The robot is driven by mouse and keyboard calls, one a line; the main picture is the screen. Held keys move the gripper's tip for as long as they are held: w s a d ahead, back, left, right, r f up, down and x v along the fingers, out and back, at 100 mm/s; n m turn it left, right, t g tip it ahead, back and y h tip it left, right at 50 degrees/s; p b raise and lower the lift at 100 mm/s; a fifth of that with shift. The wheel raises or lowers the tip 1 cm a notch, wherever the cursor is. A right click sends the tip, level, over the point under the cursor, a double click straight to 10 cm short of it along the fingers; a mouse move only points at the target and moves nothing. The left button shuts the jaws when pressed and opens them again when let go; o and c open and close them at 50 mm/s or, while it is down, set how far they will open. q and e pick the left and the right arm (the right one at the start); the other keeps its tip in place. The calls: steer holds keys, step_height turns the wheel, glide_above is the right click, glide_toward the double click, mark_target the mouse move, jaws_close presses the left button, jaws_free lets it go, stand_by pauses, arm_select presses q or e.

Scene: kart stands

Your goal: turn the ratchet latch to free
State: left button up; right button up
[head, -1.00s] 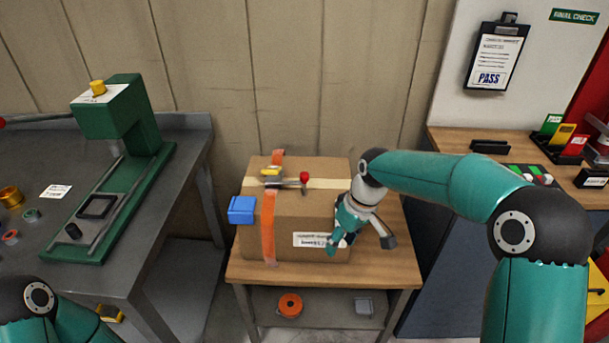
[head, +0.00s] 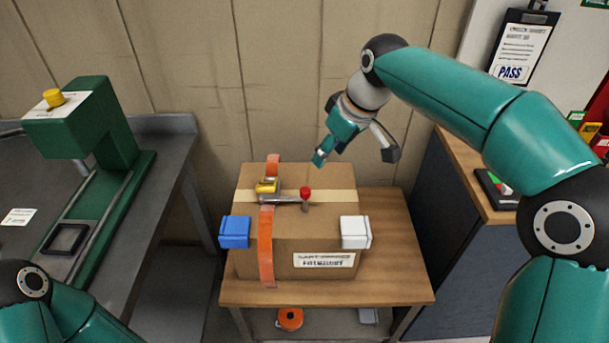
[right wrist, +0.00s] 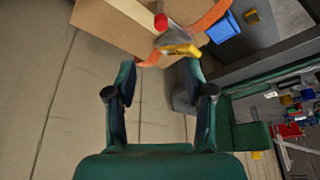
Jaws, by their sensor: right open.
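The ratchet latch (head: 267,186) is a yellow piece on an orange strap (head: 266,245) that runs over a cardboard box (head: 310,236). Its metal handle (head: 286,198) lies across the box top, pointing right, and ends in a red knob (head: 305,192). My right gripper (head: 355,157) is open and empty, above and behind the box's right side, apart from the latch. In the right wrist view, the yellow ratchet (right wrist: 180,50) and red knob (right wrist: 161,21) show just beyond my open fingers (right wrist: 158,72). My left gripper is out of view; only part of that arm shows.
A blue corner block (head: 236,232) and a white corner block (head: 355,232) sit at the box's front edges. The box stands on a wooden-topped table (head: 395,270). A green press (head: 85,130) is at left, a dark cabinet (head: 440,220) at right. The air above the box is clear.

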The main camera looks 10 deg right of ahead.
glide_toward(306, 190)
steer(key=x, duration=0.9)
steer(key=shift+w+p, duration=0.1)
steer(key=shift+p, duration=0.3)
jaws_close()
